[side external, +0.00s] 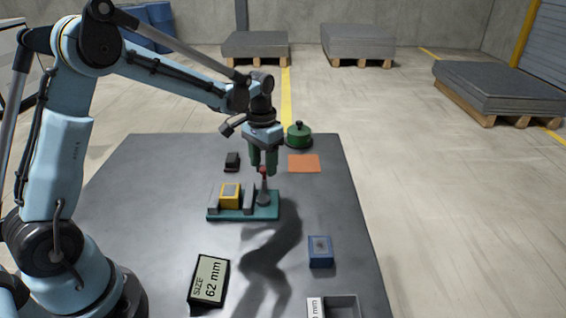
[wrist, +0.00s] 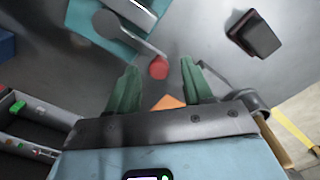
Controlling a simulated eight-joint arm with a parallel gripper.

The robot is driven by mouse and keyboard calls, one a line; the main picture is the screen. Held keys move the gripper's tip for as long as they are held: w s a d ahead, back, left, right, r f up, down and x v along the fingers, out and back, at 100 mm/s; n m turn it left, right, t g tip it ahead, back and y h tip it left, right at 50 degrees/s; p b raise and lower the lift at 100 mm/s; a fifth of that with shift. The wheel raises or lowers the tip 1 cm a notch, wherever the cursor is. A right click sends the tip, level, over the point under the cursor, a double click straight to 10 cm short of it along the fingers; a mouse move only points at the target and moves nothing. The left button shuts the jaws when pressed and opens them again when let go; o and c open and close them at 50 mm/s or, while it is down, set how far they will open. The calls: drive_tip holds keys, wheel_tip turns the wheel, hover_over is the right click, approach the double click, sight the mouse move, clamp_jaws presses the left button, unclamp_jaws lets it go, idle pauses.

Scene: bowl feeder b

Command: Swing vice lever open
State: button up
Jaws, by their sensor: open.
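The vice (side external: 272,210) has a teal base and stands on the dark table, with a yellow block (side external: 230,195) between its grey jaws. Its grey lever (side external: 264,188) stands at the right end and carries a red knob (side external: 263,169). In the wrist view the lever (wrist: 135,42) runs from its round pivot to the red knob (wrist: 158,68). My gripper (side external: 263,170) points down over the lever. Its green fingers are open, and in the wrist view the knob shows between the fingertips (wrist: 160,66). I cannot tell whether either finger touches it.
A small black block (side external: 232,161) and an orange mat (side external: 303,163) lie behind the vice, with a green round lidded object (side external: 299,134). A blue block (side external: 320,251), a "SIZE 62 mm" display (side external: 209,280) and a grey tray (side external: 343,308) are in front.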

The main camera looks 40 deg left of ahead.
sight(263, 168)
wheel_tip(263, 168, up, 11)
drive_tip(key=shift+r, duration=0.15)
idle(0.5)
drive_tip(key=s+d+f+t, duration=0.1)
drive_tip(key=s+d+t, duration=0.2)
drive_tip(key=s, duration=0.4)
drive_tip(key=s+d+f+t, duration=0.1)
drive_tip(key=s+d+t, duration=0.3)
drive_tip(key=s, duration=0.4)
drive_tip(key=shift+f, duration=0.3)
